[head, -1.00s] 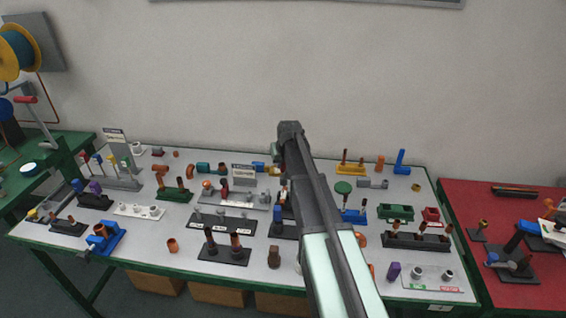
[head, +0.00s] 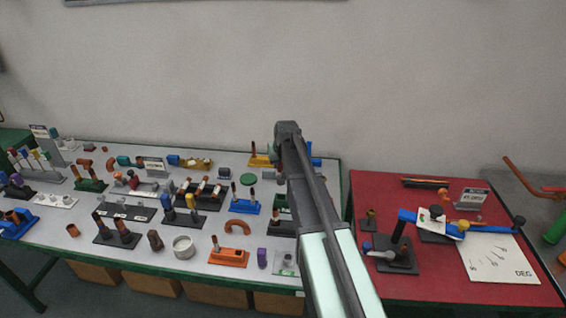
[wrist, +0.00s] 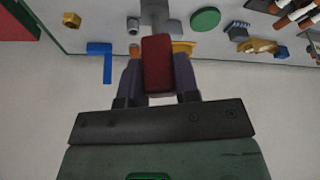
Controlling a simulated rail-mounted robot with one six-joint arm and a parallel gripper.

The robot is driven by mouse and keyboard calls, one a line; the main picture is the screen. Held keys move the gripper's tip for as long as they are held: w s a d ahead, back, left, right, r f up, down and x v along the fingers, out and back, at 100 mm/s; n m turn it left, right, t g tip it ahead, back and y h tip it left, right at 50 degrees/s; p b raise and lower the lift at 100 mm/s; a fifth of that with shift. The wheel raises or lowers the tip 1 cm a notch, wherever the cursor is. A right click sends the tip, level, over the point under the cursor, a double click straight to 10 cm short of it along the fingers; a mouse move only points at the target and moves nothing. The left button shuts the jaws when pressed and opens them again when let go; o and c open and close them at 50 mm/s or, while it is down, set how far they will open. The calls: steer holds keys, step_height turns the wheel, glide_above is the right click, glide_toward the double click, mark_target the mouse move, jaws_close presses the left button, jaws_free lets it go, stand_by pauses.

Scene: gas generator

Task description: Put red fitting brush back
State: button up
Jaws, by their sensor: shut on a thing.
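My gripper (wrist: 158,62) is shut on a dark red block-shaped handle in the wrist view, which I take as the red fitting brush (wrist: 157,72). Its far end and any bristles are hard to make out. In the head view my arm hides the gripper and the held thing. A grey holder (head: 50,177) with several colour-topped upright tools stands at the left end of the grey table. I cannot tell whether it is the brush's place.
The grey table (head: 215,270) is crowded with fittings, small racks and blocks. A red table (head: 415,290) stands to its right, with a blue-armed device (head: 430,222) and a white sheet (head: 495,262). A bare wall rises behind. The wrist view shows a blue L-shaped piece (wrist: 100,50).

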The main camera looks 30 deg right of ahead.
mark_target(281, 183)
steer(key=shift+a, duration=0.1)
step_height(281, 183, down, 5)
steer(key=b, duration=0.4)
steer(key=shift+r+b, duration=0.2)
steer(key=shift+b, duration=0.1)
steer(key=shift+f, duration=0.1)
stand_by(0.6)
steer(key=shift+f+b, duration=2.5)
steer(key=shift+b, duration=0.15)
steer(key=shift+f, duration=0.15)
steer(key=o, duration=0.9)
